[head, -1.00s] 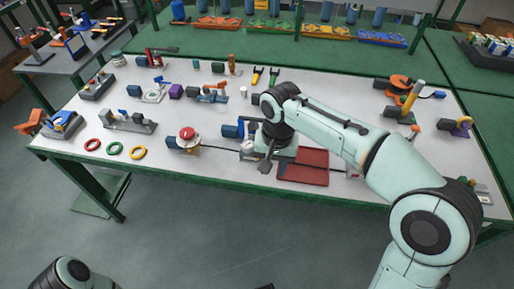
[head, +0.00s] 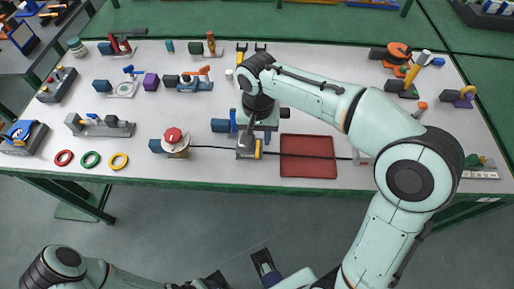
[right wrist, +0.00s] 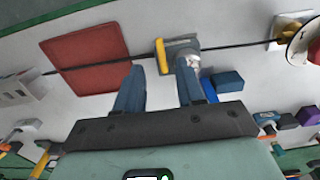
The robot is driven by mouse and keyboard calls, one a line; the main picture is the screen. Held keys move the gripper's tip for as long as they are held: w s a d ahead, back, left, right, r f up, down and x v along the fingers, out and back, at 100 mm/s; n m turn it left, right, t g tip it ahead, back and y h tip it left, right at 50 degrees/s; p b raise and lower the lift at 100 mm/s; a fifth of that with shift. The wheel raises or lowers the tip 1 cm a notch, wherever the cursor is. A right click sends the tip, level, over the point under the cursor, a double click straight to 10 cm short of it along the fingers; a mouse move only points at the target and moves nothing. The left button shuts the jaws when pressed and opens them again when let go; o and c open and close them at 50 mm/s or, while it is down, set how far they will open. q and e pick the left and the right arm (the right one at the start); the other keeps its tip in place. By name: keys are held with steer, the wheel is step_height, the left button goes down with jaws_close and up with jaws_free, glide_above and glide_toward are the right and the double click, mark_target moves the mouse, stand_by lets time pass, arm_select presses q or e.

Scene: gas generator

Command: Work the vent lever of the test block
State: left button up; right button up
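A grey block with a yellow lever (head: 258,148), which I take for the test block, sits near the table's front edge, left of a red tray (head: 308,170). In the right wrist view its yellow lever (right wrist: 161,57) shows at the block's left end. My right gripper (head: 251,138) is over the block and hides part of it. In the right wrist view its two blue fingers (right wrist: 158,82) are apart with bare table between them. The right finger overlaps the block; I cannot tell whether they touch. My left arm shows at the lower left; its gripper's state is unclear.
A black line (head: 210,147) runs from a red-topped round device (head: 174,140) to the block and across the tray to a white box (head: 362,158). A blue part (head: 221,125) is just behind the block. Three coloured rings (head: 90,159) lie at the front left.

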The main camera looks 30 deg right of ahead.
mark_target(258, 152)
step_height(258, 152, down, 7)
steer(key=shift+r+b, duration=0.2)
steer(key=shift+b, duration=0.3)
jaws_close()
